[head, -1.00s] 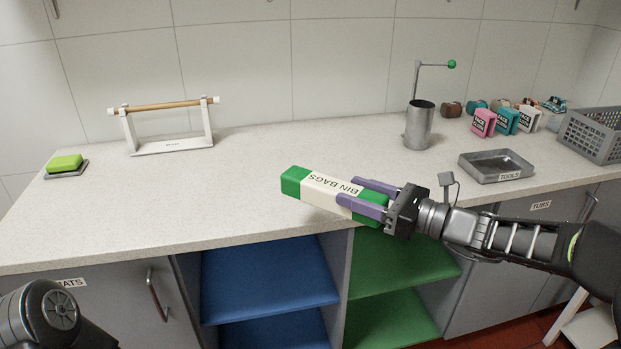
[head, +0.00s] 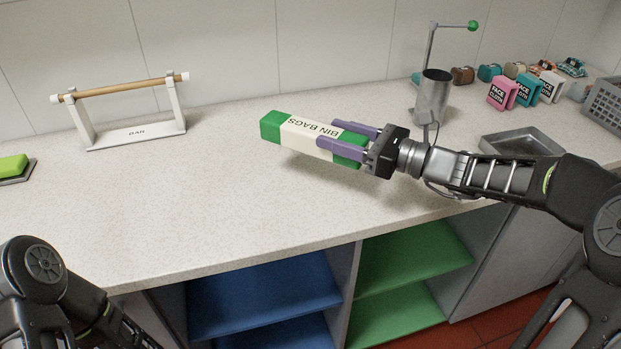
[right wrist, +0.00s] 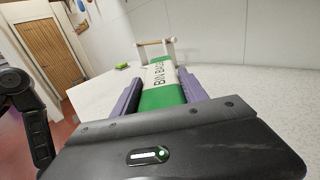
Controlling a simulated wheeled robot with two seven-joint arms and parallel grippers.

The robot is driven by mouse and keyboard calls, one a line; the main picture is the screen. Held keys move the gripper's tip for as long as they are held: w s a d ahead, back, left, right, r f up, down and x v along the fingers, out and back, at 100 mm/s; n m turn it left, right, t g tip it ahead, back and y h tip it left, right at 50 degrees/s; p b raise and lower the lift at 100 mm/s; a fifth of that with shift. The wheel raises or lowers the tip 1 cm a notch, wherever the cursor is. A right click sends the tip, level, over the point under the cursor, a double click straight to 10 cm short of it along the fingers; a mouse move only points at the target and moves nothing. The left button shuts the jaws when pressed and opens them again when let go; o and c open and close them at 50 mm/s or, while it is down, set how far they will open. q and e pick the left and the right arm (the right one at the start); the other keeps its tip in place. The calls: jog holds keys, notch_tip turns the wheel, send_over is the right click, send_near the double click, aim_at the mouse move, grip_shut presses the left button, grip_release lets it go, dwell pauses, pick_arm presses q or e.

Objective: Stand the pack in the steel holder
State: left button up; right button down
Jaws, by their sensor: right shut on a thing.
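The pack (head: 301,140) is a long white box with green ends, lettered BIN BAGS. My right gripper (head: 347,139) is shut on it near its right end. The pack lies roughly level, held over the counter. In the right wrist view the pack (right wrist: 160,82) points away between the purple fingers. The steel holder (head: 432,97) is an upright open-topped cylinder with a tall rod ending in a green ball; it stands behind and to the right of the gripper. My left arm shows at the lower left, but its gripper is not in view.
A bar stand (head: 130,132) is at the back left, with a green sponge (head: 12,165) left of it. A steel tray (head: 520,142) lies behind my right arm. Several cloth packs and a grey basket (head: 604,108) are at the right. The middle of the counter (head: 200,210) is clear.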

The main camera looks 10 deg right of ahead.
jog(key=shift+f, duration=3.15)
jog(key=shift+f, duration=1.85)
jog(key=shift+b, duration=0.3)
jog(key=shift+f, duration=0.2)
jog(key=c, duration=0.6)
grip_release()
jog(key=shift+r, duration=0.15)
